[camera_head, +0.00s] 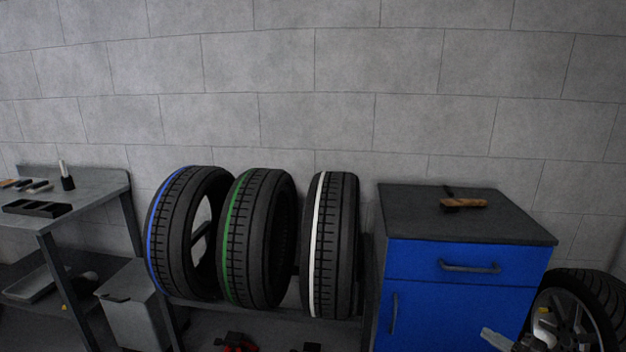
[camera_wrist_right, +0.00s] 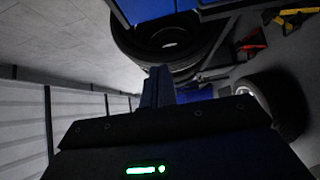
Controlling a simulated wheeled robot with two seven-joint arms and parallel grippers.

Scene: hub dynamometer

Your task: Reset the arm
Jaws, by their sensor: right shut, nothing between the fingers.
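My right gripper (camera_head: 497,340) shows only in part at the bottom right of the head view, in front of the blue cabinet. In the right wrist view its fingers (camera_wrist_right: 159,84) are together at the middle, with nothing between them. They point toward dark tires and blue surfaces beyond, apart from them as far as I can tell. My left gripper is not in view.
Blue-striped (camera_head: 180,235), green-striped (camera_head: 256,240) and white-striped (camera_head: 331,245) tires stand on a rack. A blue cabinet (camera_head: 455,262) carries a wooden-handled tool (camera_head: 464,203). A wheel (camera_head: 577,312) is at right, a grey workbench (camera_head: 88,194) at left. A red object (camera_head: 238,343) is low down.

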